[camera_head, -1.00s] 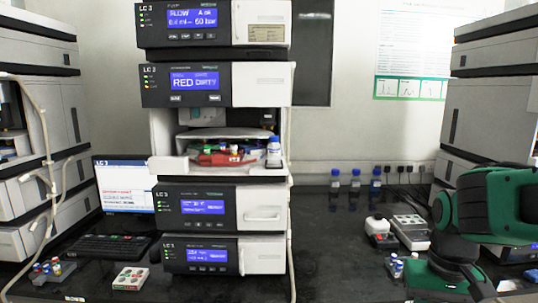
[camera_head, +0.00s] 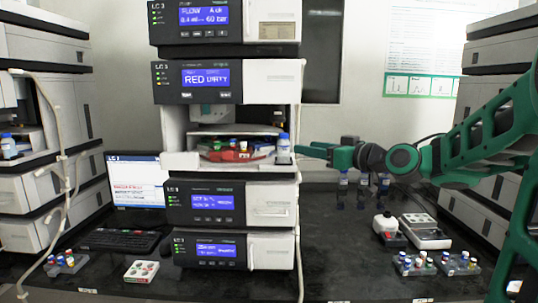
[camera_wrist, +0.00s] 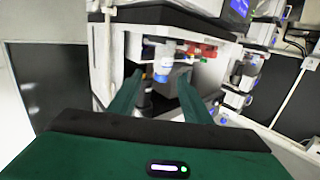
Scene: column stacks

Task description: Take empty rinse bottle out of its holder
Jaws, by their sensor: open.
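The rinse bottle (camera_head: 283,146), pale with a blue cap, stands upright at the right front of the open bay in the middle LC stack. It also shows in the wrist view (camera_wrist: 163,66), ahead of and between my two finger tips. Its holder is at the bottle's base; I cannot make out its edges clearly. My gripper (camera_head: 303,151) is open and level, just right of the bottle and pointing left at it. In the wrist view the green fingers of my gripper (camera_wrist: 159,82) are spread with nothing clasped between them. The bottle's contents are too small to tell.
A red tray (camera_head: 228,155) with vials sits left of the bottle in the bay. LC modules stand directly above and below. Vial racks (camera_head: 416,264) lie at the right front.

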